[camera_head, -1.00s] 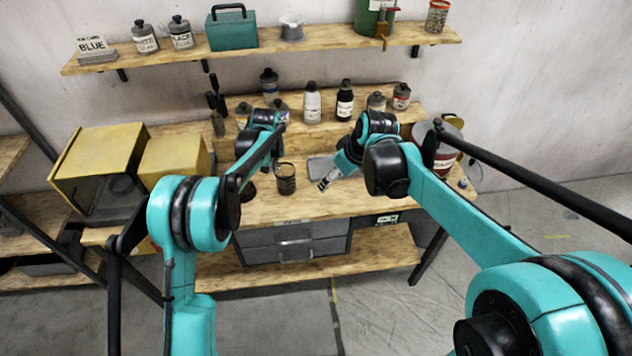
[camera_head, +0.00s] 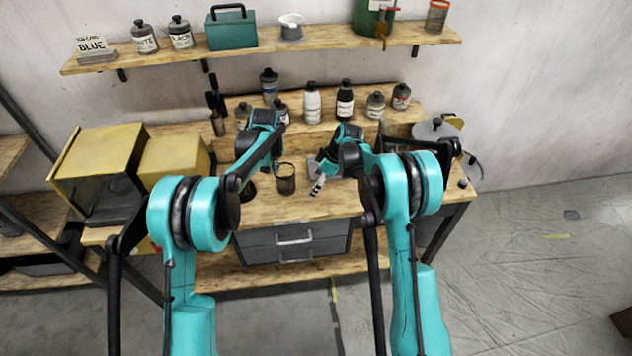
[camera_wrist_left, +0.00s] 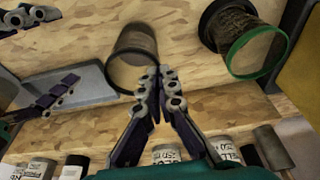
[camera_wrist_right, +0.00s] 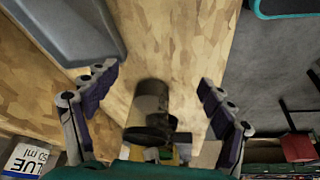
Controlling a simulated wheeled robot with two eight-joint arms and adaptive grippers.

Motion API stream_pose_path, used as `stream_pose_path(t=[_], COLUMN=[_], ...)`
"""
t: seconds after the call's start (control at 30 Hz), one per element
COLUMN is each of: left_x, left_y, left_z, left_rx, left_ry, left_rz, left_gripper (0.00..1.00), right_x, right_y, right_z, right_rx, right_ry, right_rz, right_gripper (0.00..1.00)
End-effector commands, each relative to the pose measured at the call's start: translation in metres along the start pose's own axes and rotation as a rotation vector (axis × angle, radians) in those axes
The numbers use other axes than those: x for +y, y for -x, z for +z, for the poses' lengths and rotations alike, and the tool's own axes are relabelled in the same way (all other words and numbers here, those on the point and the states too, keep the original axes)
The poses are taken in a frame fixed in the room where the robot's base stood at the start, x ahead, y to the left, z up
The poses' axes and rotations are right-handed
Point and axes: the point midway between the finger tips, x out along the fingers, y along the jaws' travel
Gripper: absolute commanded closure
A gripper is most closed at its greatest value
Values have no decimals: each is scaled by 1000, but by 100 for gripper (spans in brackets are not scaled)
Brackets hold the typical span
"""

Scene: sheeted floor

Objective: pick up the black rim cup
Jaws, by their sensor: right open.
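The black rim cup (camera_head: 286,178), a see-through dark cup, stands upright on the bench in the head view. It also shows in the left wrist view (camera_wrist_left: 130,58). My left gripper (camera_wrist_left: 158,75) has its fingertips together, overlapping the cup's edge in the picture, with nothing seen between them. In the head view its arm hides most of it. My right gripper (camera_head: 318,182) is open, just right of the cup and apart from it. In the right wrist view its fingers (camera_wrist_right: 160,78) spread either side of a dark cylindrical shape farther off, seemingly the cup.
A green-rimmed cup (camera_wrist_left: 258,50) stands beside the black rim cup, on its left in the head view. A grey tray (camera_wrist_left: 75,90) lies on the other side, near my right gripper. Several bottles (camera_head: 312,103) line the raised step behind. Yellow cabinets (camera_head: 100,165) stand left.

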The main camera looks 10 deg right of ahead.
Motion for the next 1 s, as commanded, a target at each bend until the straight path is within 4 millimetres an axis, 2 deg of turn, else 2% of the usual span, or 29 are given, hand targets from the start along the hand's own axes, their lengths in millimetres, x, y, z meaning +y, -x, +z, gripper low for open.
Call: stream_pose_path(t=[0.3,0.47,1.0], left_x=[0,0,0], left_y=[0,0,0], left_z=[0,0,0], left_rx=[0,0,0], left_ry=[0,0,0], left_rz=[0,0,0], left_gripper=[100,100,100], right_x=[0,0,0], right_y=[0,-4,-42], right_z=[-1,-11,-101], right_rx=[0,0,-1], right_ry=[0,0,0], right_rz=[0,-1,0], right_gripper=[17,17,17])
